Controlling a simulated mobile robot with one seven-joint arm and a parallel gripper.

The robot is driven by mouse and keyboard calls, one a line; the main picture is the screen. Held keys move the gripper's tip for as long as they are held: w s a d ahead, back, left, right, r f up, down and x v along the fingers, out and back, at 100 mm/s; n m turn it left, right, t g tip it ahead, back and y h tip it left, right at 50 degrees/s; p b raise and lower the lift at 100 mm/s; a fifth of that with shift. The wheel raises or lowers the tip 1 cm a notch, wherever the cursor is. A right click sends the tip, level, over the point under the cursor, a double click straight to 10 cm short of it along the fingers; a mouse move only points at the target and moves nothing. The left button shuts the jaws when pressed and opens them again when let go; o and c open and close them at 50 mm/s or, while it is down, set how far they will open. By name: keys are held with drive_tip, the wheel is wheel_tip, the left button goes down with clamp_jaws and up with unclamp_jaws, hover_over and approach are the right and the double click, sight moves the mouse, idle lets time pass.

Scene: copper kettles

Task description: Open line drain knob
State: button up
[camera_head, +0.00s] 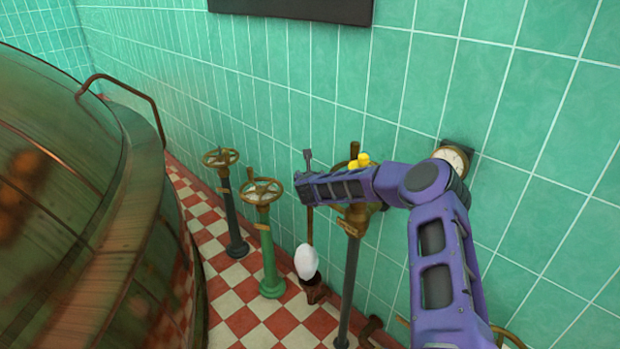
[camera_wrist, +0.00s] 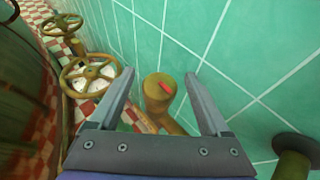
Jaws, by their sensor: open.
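In the wrist view my gripper (camera_wrist: 156,76) is open, with its two grey fingers well apart. A short round brass piece with a red mark on its top (camera_wrist: 158,88) shows between the fingers, apart from both. It looks like a knob, but I cannot tell for sure that it is the line drain knob. Its lower part runs behind the gripper's body. In the head view my purple arm reaches in from the lower right and its end hangs near the tiled wall. The arm hides part of a brass valve (camera_head: 354,218) on a dark pole.
A green valve stand (camera_head: 268,255) and a dark one (camera_head: 234,215), each with a brass handwheel, stand left of my arm. A large copper kettle (camera_head: 60,190) fills the left. A gauge (camera_head: 452,158) sits on the green wall (camera_head: 560,180). A white oval object (camera_head: 306,262) is low down.

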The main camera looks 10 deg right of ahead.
drive_tip(key=p+v, duration=0.1)
drive_tip(key=v, duration=1.6)
drive_tip(key=shift+s+a, duration=0.1)
